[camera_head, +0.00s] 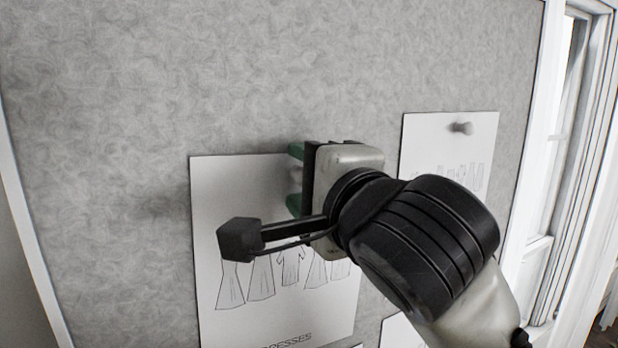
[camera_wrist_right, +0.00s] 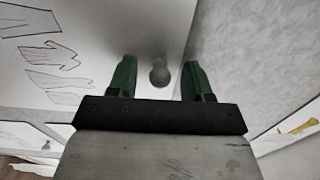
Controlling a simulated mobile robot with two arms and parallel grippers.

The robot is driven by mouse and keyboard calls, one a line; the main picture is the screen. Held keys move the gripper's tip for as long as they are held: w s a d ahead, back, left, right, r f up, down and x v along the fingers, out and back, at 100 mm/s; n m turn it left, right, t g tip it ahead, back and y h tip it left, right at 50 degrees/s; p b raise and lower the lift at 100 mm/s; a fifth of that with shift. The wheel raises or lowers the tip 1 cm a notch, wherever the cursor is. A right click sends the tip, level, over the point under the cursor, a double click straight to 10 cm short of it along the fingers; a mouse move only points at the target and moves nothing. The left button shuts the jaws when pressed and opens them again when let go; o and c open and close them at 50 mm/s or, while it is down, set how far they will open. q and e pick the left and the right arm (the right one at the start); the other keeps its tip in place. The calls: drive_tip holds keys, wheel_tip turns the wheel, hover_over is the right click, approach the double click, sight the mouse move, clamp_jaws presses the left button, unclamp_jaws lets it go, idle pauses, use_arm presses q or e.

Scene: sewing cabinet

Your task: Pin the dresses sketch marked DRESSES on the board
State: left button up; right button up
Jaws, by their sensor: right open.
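The dresses sketch (camera_head: 225,210) is a white sheet with a row of drawn dresses and the partly hidden word DRESSES at its lower edge. It lies against the grey board (camera_head: 200,80), and it also shows in the right wrist view (camera_wrist_right: 80,60). A pale pin (camera_wrist_right: 160,72) sits at the sheet's upper part, between the fingers of my right gripper. My right gripper (camera_head: 295,178) is open, with green fingers on either side of the pin and apart from it in the wrist view (camera_wrist_right: 157,80). My arm hides the sheet's upper right part. My left gripper is not in view.
A second white sketch (camera_head: 425,140) hangs to the right, held by a grey pin (camera_head: 460,128). Part of another sheet (camera_head: 397,332) shows below. A white-framed window (camera_head: 560,150) stands at the far right. The board above and left is bare.

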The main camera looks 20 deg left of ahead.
drive_tip(key=b+v, duration=0.5)
drive_tip(key=v, duration=0.6)
drive_tip(key=w+d+f+h, duration=0.2)
drive_tip(key=w+d+f, duration=0.1)
drive_tip(key=w+f, duration=0.3)
drive_tip(key=w+d+f+h, duration=0.2)
drive_tip(key=w+d+f, duration=0.15)
drive_tip(key=f, duration=0.45)
drive_tip(key=d+f+n+g+h, duration=0.15)
drive_tip(key=d+f, duration=0.25)
drive_tip(key=f, duration=0.6)
drive_tip(key=d+f+n+h, duration=0.15)
drive_tip(key=d+f, duration=0.25)
drive_tip(key=f, duration=0.6)
drive_tip(key=s+d+f+n+g+h, duration=0.35)
drive_tip(key=s+d+f, duration=0.25)
drive_tip(key=s+f, duration=0.45)
drive_tip(key=s+d+f+n+g+h, duration=0.35)
drive_tip(key=s+d+f, duration=0.25)
drive_tip(key=s+f, duration=0.45)
wheel_tip(320, 180, down, 34)
drive_tip(key=n+g+b, duration=0.1)
drive_tip(key=b, duration=0.4)
drive_tip(key=s+d+f+g+b, duration=0.1)
drive_tip(key=s+d+f+b, duration=0.2)
drive_tip(key=s+f, duration=1.3)
wheel_tip(320, 180, down, 4)
drive_tip(key=shift+d+r+n+y+b, duration=0.15)
drive_tip(key=shift+n+y+b, duration=0.15)
drive_tip(key=shift+b, duration=0.45)
